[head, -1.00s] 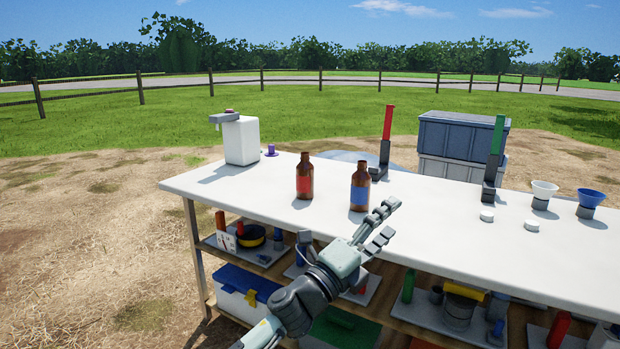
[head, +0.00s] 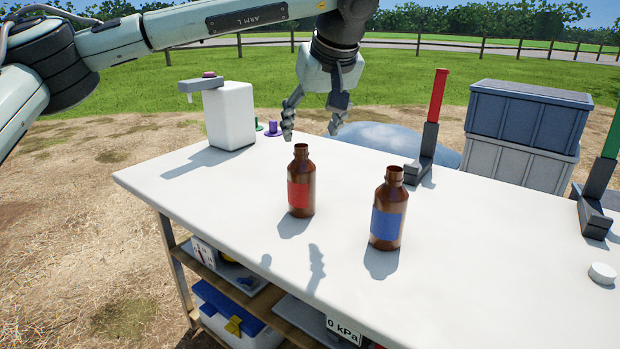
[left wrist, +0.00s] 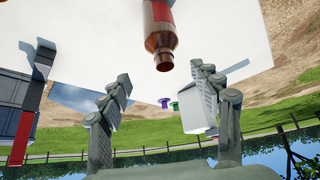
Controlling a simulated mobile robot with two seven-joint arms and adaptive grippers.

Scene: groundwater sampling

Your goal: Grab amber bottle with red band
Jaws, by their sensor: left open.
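The amber bottle with the red band (head: 300,190) stands upright and uncapped on the white table (head: 200,190). A second amber bottle, with a blue band (head: 388,215), stands to its right. My left gripper (head: 312,132) points down above and behind the red-banded bottle, its fingers spread, open and empty. In the left wrist view, the red-banded bottle (left wrist: 160,28) shows neck toward the camera, beyond the open fingers and roughly between them. Its base is cut off at the top edge there. My right gripper is not in view.
A white jug with a spout (head: 230,117) stands at the back left, with purple and green caps (head: 272,128) beside it. A red-handled stand (head: 430,130) is at the back right, near stacked crates (head: 525,130). The table's front left is clear.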

